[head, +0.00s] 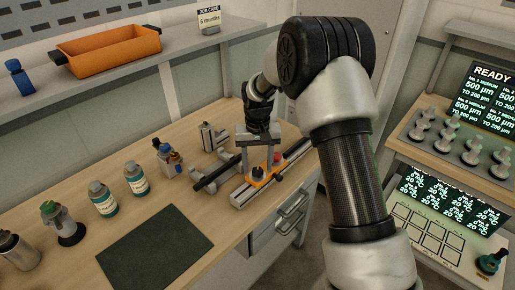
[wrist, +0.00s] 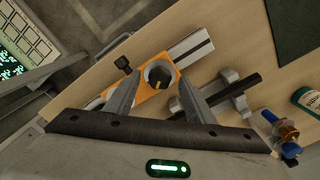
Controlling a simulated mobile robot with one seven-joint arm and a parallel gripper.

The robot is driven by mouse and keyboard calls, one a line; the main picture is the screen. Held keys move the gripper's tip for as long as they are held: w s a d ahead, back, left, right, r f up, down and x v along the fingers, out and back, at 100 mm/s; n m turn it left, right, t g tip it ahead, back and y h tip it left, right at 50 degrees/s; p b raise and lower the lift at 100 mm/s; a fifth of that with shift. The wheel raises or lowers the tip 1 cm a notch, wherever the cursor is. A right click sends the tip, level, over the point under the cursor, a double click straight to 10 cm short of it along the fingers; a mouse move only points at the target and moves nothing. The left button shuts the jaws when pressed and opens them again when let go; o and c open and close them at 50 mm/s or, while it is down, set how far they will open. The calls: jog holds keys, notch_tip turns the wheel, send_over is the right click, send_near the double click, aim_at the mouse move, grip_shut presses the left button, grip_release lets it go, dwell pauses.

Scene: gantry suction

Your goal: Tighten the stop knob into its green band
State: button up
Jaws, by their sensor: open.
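The stop knob (wrist: 158,74) is a round dark knob with a yellow pointer mark, set on an orange plate (wrist: 148,104). In the head view the orange plate (head: 240,196) sits on a metal rail, with the knob mostly hidden by my gripper. My gripper (wrist: 158,79) is open and points down over the plate. In the wrist view its two fingers lie on either side of the knob, with visible gaps; contact cannot be told. My gripper also shows in the head view (head: 259,165). I cannot make out a green band.
A black-headed post (wrist: 123,63) stands close to the left finger. A grey bracket with a black bar (wrist: 235,90) lies beside the right finger. Bottles (head: 103,199), a blue-and-brass fitting (head: 168,158) and a dark mat (head: 155,248) occupy the bench to the left.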

aim_at(258, 170)
notch_tip(258, 170, up, 17)
dwell(0.4)
jog(key=s+d+r+t+p, duration=0.1)
jog(key=s+d+r, duration=0.25)
jog(key=s, duration=0.35)
jog(key=s+d+r+t, duration=0.2)
jog(key=s+d+r, duration=0.1)
jog(key=s+r, duration=0.3)
jog(key=s+d+r+t+p, duration=0.1)
jog(key=s+d+r, duration=0.25)
jog(key=s, duration=0.55)
jog(key=s+d+f+t, duration=0.1)
jog(key=s+f, duration=0.1)
jog(key=s, duration=0.6)
jog(key=shift+d+f+m+t, duration=0.2)
jog(key=shift+d+m+t, duration=0.1)
jog(key=shift+a, duration=0.1)
